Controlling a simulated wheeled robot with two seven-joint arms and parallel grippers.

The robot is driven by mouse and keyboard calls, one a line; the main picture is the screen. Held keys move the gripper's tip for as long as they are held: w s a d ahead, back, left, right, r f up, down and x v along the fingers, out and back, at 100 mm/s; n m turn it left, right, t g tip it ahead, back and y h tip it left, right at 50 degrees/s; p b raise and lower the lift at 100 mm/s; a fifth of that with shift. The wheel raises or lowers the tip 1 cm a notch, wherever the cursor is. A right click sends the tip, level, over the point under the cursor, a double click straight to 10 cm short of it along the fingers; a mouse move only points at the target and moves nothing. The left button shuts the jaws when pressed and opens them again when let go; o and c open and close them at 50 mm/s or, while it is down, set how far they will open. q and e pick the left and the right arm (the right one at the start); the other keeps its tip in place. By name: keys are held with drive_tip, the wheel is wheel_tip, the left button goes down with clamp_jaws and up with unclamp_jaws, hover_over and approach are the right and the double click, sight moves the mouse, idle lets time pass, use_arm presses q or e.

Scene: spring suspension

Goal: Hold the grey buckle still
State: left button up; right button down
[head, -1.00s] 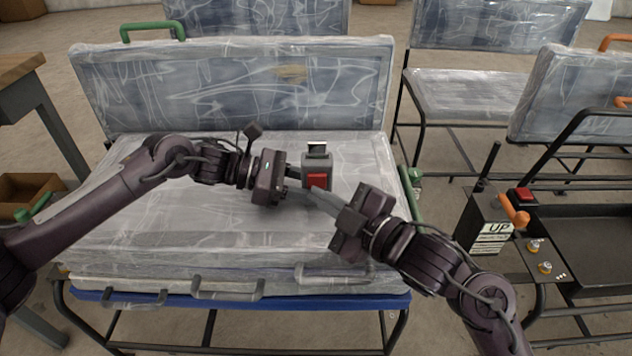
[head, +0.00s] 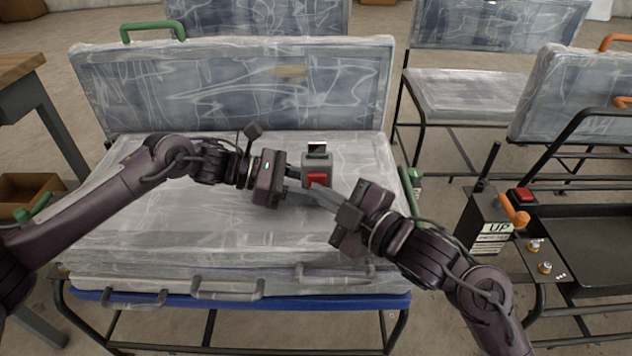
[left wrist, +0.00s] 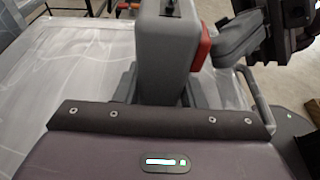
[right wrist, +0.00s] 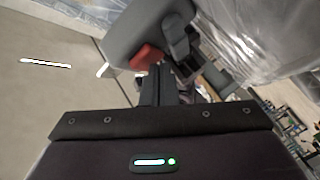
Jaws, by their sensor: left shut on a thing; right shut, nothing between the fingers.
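The grey buckle (head: 317,167) with a red button (head: 317,179) stands above the plastic-wrapped seat, a metal tongue (head: 317,149) at its top. My left gripper (head: 300,178) is shut on the buckle from the left; the left wrist view shows the grey body (left wrist: 166,50) between its fingers. My right gripper (head: 318,192) is shut and empty, its fingertips at the red button's front. In the right wrist view the closed fingers point at the red button (right wrist: 147,57) on the buckle (right wrist: 148,30). I cannot tell whether they touch it.
The wrapped seat (head: 170,240) lies beneath both arms, with grey handles (head: 228,289) along its front edge and the wrapped backrest (head: 235,85) behind. To the right stand a black control box marked UP (head: 490,222) and a dark tray (head: 590,225). A wooden-topped table (head: 18,66) is at left.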

drive_tip(key=shift+w, duration=0.2)
idle(0.3)
drive_tip(key=shift+s, duration=0.65)
drive_tip(key=s, duration=0.6)
idle(0.3)
idle(2.2)
use_arm(q)
drive_tip(key=o, duration=1.2)
drive_tip(key=shift+c, duration=0.2)
